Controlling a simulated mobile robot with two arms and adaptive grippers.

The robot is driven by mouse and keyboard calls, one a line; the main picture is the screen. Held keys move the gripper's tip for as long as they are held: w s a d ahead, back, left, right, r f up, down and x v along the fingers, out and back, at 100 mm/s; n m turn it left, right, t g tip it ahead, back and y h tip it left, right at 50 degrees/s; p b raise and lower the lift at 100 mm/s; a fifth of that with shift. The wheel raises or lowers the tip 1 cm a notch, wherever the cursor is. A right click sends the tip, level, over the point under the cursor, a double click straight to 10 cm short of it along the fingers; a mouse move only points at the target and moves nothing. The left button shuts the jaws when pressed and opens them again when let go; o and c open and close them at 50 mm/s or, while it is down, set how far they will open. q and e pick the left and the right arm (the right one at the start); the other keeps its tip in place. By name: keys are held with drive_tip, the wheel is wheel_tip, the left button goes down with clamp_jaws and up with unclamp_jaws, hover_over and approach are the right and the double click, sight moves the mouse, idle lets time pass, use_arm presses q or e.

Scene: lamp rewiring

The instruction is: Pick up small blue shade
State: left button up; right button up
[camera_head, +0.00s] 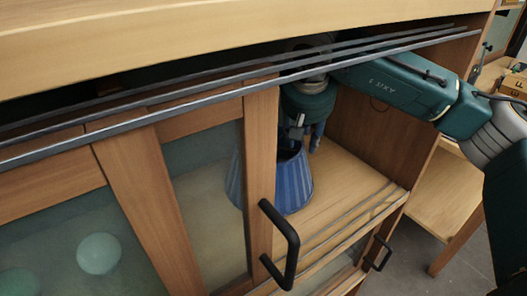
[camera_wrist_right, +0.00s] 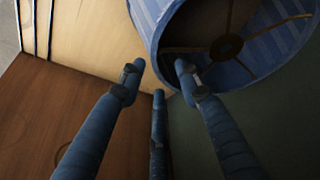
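The small blue shade (camera_head: 291,184) stands in the cabinet behind the half-open sliding door, with its left part seen through the glass. In the right wrist view the striped shade (camera_wrist_right: 147,22) is at the upper right, with its open end and inner spokes facing the camera. My right gripper (camera_head: 308,140) reaches into the cabinet just above the shade. Its fingers (camera_wrist_right: 158,75) are spread. One fingertip overlaps the shade's opening and the others are outside its rim. I cannot tell whether they touch it. My left gripper is not in view.
The sliding door (camera_head: 262,150) with its black handle (camera_head: 281,245) stands left of the opening. Metal rails (camera_head: 240,90) cross above it. The wooden shelf (camera_head: 340,190) is bare right of the shade. Pale round objects (camera_head: 99,253) show behind the left glass.

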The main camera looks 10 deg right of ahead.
drive_tip(key=shift+w+d+f+p, duration=0.1)
drive_tip(key=shift+d+f+p, duration=0.1)
drive_tip(key=shift+f, duration=0.2)
drive_tip(key=shift+w+d+f+p, duration=0.1)
drive_tip(key=shift+f+p, duration=0.05)
drive_tip(key=shift+f, duration=0.25)
drive_tip(key=p+x, duration=0.2)
drive_tip(key=x, duration=0.2)
drive_tip(key=shift+a+f+p, duration=0.1)
drive_tip(key=shift+f+p, duration=0.1)
drive_tip(key=shift+p, duration=0.2)
drive_tip(key=shift+w+f, duration=0.15)
drive_tip(key=shift+f, duration=0.25)
clamp_jaws()
